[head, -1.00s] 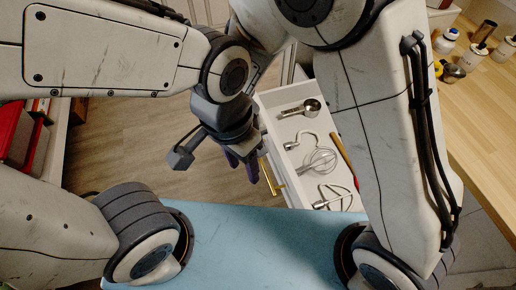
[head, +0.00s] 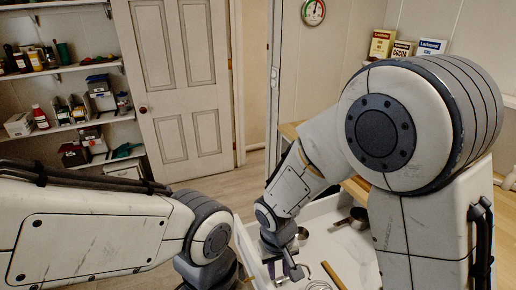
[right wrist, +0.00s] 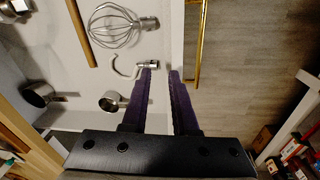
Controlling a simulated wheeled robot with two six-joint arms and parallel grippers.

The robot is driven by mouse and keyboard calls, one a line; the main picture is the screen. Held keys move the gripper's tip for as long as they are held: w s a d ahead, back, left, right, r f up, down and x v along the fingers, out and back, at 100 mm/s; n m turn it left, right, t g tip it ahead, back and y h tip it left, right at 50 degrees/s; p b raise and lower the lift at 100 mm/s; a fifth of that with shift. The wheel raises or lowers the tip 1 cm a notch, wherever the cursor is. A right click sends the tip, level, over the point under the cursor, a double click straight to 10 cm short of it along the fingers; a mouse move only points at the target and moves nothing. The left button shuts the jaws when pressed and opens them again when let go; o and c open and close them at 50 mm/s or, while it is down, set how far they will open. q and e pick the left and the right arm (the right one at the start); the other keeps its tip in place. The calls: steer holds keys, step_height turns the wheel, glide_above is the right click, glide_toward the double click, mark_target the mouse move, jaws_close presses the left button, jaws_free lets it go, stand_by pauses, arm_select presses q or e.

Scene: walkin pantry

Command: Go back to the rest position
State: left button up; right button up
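My right gripper (head: 277,258) hangs over the open white drawer (head: 318,235) in the head view. In the right wrist view, its two purple fingers (right wrist: 162,73) are apart with nothing seen held between them. The fingers point along the drawer's edge wall, and the left fingertip appears close to the end of a metal dough hook (right wrist: 125,69); whether they touch is unclear. My left arm comes in from the left, with its dark wrist (head: 207,270) at the bottom edge. The left gripper's fingers are cut off below the frame.
The drawer holds a whisk (right wrist: 115,27), measuring cups (right wrist: 40,95) and a wooden-handled tool (right wrist: 80,30). A brass handle (right wrist: 195,55) runs along its front. Stocked shelves (head: 65,70) and a white door (head: 178,85) stand behind. The floor before the door is clear.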

steer(key=s+d+r+m+t, duration=0.1)
steer(key=d+r+m+t, duration=0.3)
steer(key=d, duration=0.9)
steer(key=s+a+r+n+g+y, duration=0.1)
steer(key=s+a+r+n+g, duration=0.1)
steer(key=s+a, duration=0.4)
steer(key=s+a+r+n+g, duration=0.2)
steer(key=s+a+r+n, duration=0.3)
steer(key=s+a+n, duration=0.1)
steer(key=shift+s+a+g+y, duration=0.4)
steer(key=shift+s+a, duration=0.15)
steer(key=shift+s, duration=0.65)
